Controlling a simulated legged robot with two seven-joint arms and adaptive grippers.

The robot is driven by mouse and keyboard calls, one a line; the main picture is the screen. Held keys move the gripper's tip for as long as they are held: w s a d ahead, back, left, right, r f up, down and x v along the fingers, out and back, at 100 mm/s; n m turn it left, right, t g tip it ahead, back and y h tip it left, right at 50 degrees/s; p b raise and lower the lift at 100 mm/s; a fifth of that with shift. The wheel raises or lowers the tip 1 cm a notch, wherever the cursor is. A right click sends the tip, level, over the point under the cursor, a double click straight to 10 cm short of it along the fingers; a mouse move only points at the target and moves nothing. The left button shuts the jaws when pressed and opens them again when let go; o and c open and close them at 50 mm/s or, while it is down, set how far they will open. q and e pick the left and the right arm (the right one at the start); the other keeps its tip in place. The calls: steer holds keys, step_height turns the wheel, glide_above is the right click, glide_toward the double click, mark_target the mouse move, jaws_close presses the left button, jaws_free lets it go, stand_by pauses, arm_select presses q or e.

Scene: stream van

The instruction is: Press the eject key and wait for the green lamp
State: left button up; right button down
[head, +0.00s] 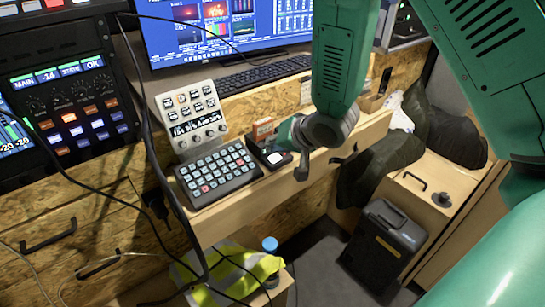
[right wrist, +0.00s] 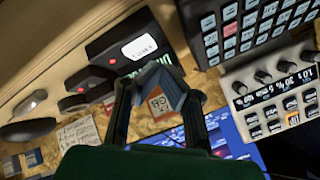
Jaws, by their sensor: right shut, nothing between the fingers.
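A small black reader box (head: 256,147) sits on the wooden desk, right of the button keypad, with an orange card (head: 262,128) upright at its back. Its pale key (head: 278,158) faces up near its front edge. In the right wrist view the white key (right wrist: 139,47) has lettering too blurred to read, and a small red light (right wrist: 112,61) shows beside it. No lit green lamp is visible on the box. My right gripper (head: 291,136) is shut and empty, close to the box; in the right wrist view (right wrist: 158,76) its fingertips are near the key. Contact cannot be told. My left gripper is not in view.
The keypad (head: 218,173) and a tilted control panel (head: 190,118) stand left of the box. A keyboard (head: 264,75) and monitor (head: 230,30) are behind. Black cables (head: 150,130) hang at left. A hi-vis vest (head: 228,270) and black case (head: 385,245) are below.

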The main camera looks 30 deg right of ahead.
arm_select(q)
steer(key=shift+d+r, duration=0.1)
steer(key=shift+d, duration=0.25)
arm_select(e)
steer(key=shift+d+f, duration=0.1)
steer(key=shift+d, duration=0.35)
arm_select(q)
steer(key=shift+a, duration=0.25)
arm_select(e)
steer(key=shift+a, duration=0.3)
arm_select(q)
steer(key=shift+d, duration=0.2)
arm_select(e)
steer(key=shift+d+f, duration=0.35)
steer(key=shift+f, duration=0.05)
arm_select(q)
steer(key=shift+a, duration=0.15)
arm_select(e)
steer(key=shift+a, duration=0.15)
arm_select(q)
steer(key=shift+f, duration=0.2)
arm_select(e)
steer(key=shift+f, duration=0.35)
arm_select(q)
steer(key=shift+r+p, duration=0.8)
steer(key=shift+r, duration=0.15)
arm_select(e)
steer(key=shift+s+a+r, duration=0.1)
steer(key=shift+r, duration=0.8)
